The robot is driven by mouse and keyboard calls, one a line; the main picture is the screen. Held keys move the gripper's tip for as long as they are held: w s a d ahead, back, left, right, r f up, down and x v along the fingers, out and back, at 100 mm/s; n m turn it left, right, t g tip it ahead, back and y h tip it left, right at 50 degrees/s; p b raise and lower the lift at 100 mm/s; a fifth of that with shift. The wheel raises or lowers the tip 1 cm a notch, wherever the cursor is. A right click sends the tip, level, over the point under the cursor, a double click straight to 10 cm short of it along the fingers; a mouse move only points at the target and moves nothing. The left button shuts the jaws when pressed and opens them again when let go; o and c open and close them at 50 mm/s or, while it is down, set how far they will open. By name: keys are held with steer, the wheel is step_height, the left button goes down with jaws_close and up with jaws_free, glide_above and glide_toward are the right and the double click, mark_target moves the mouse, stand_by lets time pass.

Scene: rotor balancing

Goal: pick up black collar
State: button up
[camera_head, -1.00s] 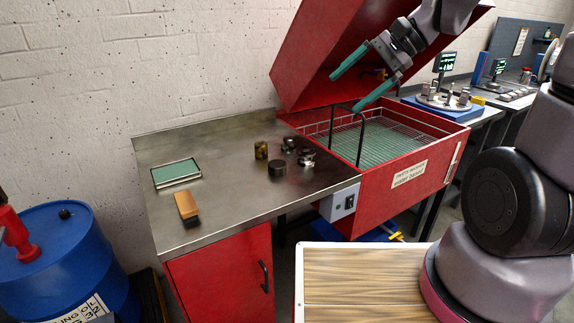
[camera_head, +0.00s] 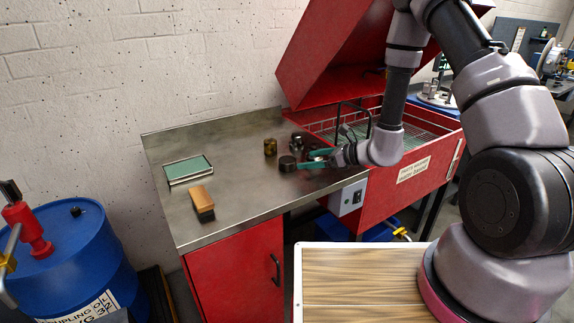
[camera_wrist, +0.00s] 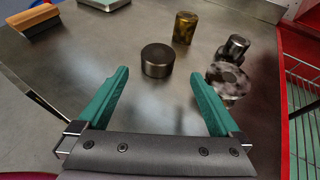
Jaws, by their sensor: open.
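The black collar (camera_head: 287,163) is a short dark cylinder standing on the steel bench top. In the wrist view the black collar (camera_wrist: 157,60) stands upright ahead of my fingertips, roughly midway between their lines and a little apart from them. My gripper (camera_head: 309,159) is low over the bench with its green fingers pointing left toward the collar. In the wrist view my gripper (camera_wrist: 158,75) is open and empty, with one green finger on each side.
A brassy cylinder (camera_wrist: 185,28), a dark stepped part (camera_wrist: 233,47) and a mottled shiny ring (camera_wrist: 228,80) stand right of the collar. A brush (camera_head: 201,203) and a green-topped tray (camera_head: 187,168) lie at the left. The red parts washer (camera_head: 400,180) adjoins the bench's right side.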

mark_target(289, 160)
steer(key=x, duration=0.4)
steer(key=shift+a, duration=0.1)
steer(key=x, duration=0.5)
steer(key=shift+a+r, duration=0.2)
steer(key=shift+r, duration=0.1)
steer(key=shift+c, duration=0.3)
jaws_close()
